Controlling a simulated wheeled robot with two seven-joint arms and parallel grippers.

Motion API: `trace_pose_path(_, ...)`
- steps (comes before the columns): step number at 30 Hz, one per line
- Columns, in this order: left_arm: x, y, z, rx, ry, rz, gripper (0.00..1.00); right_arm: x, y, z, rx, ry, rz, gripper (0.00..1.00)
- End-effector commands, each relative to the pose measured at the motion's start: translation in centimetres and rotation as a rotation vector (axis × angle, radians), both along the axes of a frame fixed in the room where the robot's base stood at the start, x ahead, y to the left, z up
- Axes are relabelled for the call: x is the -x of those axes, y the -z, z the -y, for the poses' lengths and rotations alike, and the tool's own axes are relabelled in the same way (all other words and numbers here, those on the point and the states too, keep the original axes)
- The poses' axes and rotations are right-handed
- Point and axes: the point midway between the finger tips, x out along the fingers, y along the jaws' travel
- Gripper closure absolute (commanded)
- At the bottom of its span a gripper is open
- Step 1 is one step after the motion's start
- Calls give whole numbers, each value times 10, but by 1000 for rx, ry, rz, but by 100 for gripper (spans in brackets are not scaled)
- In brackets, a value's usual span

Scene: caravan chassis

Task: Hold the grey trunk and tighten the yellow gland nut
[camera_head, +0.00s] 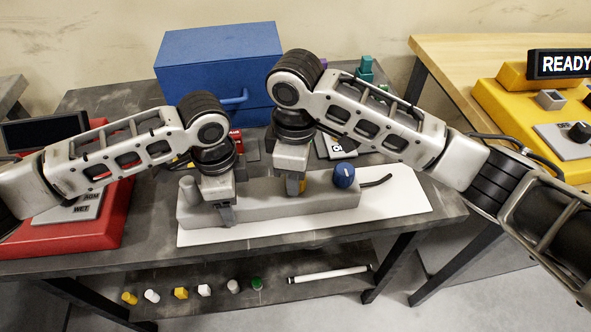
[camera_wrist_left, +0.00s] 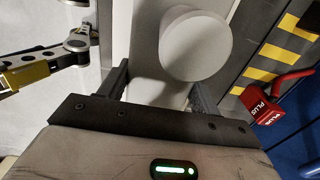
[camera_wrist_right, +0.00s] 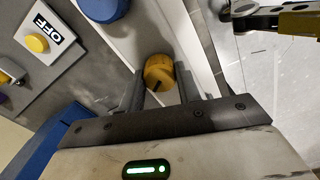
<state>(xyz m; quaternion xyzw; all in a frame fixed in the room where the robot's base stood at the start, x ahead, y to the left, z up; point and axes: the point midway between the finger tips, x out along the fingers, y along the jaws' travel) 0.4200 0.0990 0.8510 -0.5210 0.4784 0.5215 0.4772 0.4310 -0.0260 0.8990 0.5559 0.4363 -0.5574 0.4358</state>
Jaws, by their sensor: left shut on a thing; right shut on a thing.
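The grey trunk (camera_head: 265,207) lies along a white board (camera_head: 400,197) on the dark table, with a round grey post near its left end; the post also shows in the left wrist view (camera_wrist_left: 195,42). My left gripper (camera_head: 226,214) is shut on the trunk beside that post, its fingers on either side of the body in the left wrist view (camera_wrist_left: 158,95). The yellow gland nut (camera_wrist_right: 158,70) sits on the trunk, between the fingers of my right gripper (camera_wrist_right: 160,88). In the head view my right gripper (camera_head: 295,186) points down and hides most of the nut.
A blue knob (camera_head: 344,175) stands on the trunk just right of my right gripper, with a black cable behind. A blue box (camera_head: 220,75) stands at the back. A red station (camera_head: 80,215) is left, a yellow one (camera_head: 520,95) right. Small caps lie on the lower shelf (camera_head: 240,292).

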Motion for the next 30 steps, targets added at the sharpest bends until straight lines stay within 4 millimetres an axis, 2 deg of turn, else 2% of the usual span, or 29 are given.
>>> trace_pose_path(20, 0, 1, -1, -2, -3, -1, 71, -1, -1, 0, -2, 63, 3, 89)
trace_pose_path(21, 0, 1, -1, -2, -3, -1, 71, -1, -1, 0, -2, 63, 3, 58)
trace_pose_path(23, 0, 0, -1, -2, -2, -1, 71, -1, -1, 0, -1, 62, 2, 45)
trace_pose_path(30, 0, 0, 0, -2, -1, -1, 71, 0, -1, 0, -1, 61, 1, 45)
